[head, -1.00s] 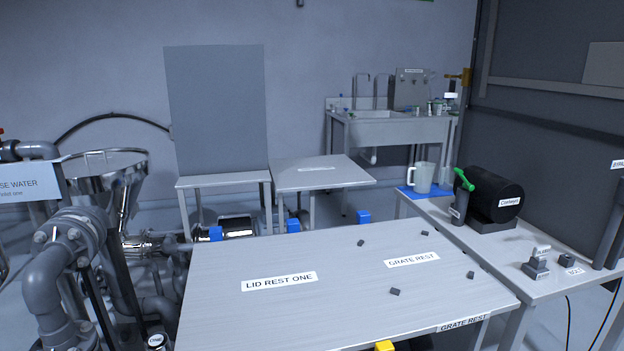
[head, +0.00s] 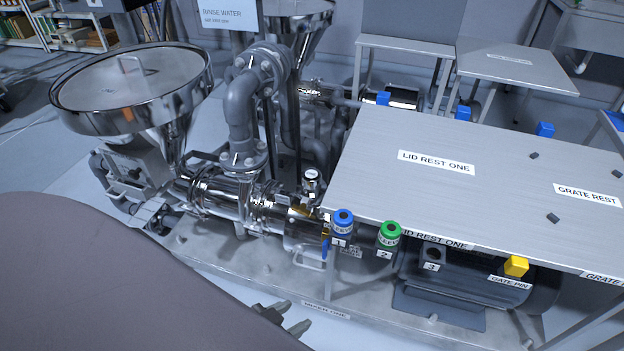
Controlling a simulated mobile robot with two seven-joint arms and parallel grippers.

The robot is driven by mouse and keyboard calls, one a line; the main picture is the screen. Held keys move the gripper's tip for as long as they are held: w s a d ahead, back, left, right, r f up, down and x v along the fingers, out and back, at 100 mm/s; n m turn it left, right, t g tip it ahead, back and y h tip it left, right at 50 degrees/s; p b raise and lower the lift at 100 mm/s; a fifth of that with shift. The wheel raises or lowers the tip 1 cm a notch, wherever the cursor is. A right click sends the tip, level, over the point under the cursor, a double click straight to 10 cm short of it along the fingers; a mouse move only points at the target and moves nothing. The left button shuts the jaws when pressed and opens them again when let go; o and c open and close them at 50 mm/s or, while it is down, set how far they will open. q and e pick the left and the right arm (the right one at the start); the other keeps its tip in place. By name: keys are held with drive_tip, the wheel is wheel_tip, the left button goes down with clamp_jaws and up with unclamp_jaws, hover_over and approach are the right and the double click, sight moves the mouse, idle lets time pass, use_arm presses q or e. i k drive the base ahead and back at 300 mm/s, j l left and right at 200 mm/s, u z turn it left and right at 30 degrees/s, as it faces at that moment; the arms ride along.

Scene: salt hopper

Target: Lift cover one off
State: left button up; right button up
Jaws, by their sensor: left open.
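Cover one, seemingly the round, pale, flat lid (head: 105,82) with a small upright handle in its middle, sits on a shiny steel hopper (head: 168,132) at the upper left of the head view. My left gripper (head: 299,313) shows at the bottom, low in front of the machine's base. Its two dark fingertips are apart, with nothing seen between them. It is well away from the lid, to the right and below it in the picture. My right gripper is not in view.
The metal table labelled LID REST ONE (head: 375,185) is right of the hopper, its labelled part bare. Grey pipework (head: 240,110) and the RINSE WATER sign (head: 229,14) stand between. Blue (head: 343,222) and green (head: 388,235) caps line its front edge.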

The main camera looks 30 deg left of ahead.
sight(311, 185)
drive_tip(key=j+u, duration=0.15)
drive_tip(key=j, duration=0.25)
drive_tip(key=i+j+u, duration=0.15)
drive_tip(key=j, duration=0.2)
drive_tip(key=j+u, duration=0.15)
drive_tip(key=j, duration=0.25)
drive_tip(key=i+j+u, duration=0.15)
drive_tip(key=j, duration=0.2)
drive_tip(key=i+j+u, duration=0.15)
drive_tip(key=j, duration=0.2)
drive_tip(key=i+j+u, duration=0.15)
drive_tip(key=j, duration=0.15)
